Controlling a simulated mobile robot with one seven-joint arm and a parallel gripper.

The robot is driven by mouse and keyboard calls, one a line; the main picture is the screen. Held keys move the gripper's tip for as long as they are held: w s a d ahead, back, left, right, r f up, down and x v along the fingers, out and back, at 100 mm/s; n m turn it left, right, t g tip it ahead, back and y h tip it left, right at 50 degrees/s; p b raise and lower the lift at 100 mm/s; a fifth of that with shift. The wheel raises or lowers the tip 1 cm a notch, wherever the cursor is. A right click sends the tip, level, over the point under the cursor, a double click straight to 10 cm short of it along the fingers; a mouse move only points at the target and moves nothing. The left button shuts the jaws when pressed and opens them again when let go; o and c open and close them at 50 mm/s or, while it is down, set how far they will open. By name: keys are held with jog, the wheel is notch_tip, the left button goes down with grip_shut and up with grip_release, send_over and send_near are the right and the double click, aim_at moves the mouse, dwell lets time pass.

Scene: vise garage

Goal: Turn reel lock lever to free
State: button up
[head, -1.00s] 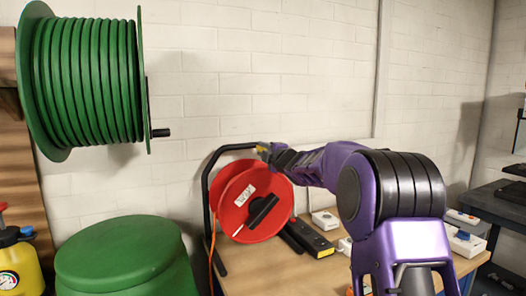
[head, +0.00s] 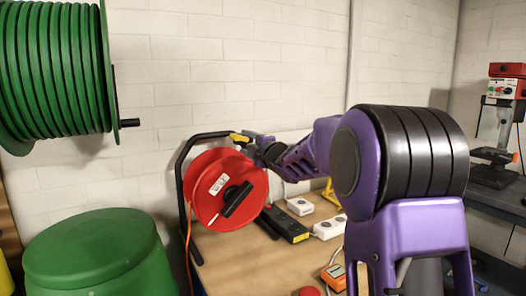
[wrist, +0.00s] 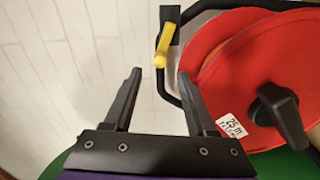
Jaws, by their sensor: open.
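The red cable reel (head: 205,175) stands in a black tube frame at the bench's left end. A yellow lever (head: 239,138), apparently the reel lock lever, sits on a dark mount at the frame's top. In the wrist view the lever (wrist: 165,45) hangs downward, slightly tilted, its lower end in line with the gap between my fingers. In the head view my gripper (head: 254,143) is at the reel's upper right, partly hiding the frame.
A black crank knob (head: 237,198) is on the reel's face. A black power strip (head: 287,226) and white sockets (head: 300,206) lie on the bench to its right. A green drum (head: 95,255) stands at left, below a green hose reel (head: 55,70). A white block wall is behind.

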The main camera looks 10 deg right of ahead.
jog(key=v, duration=1)
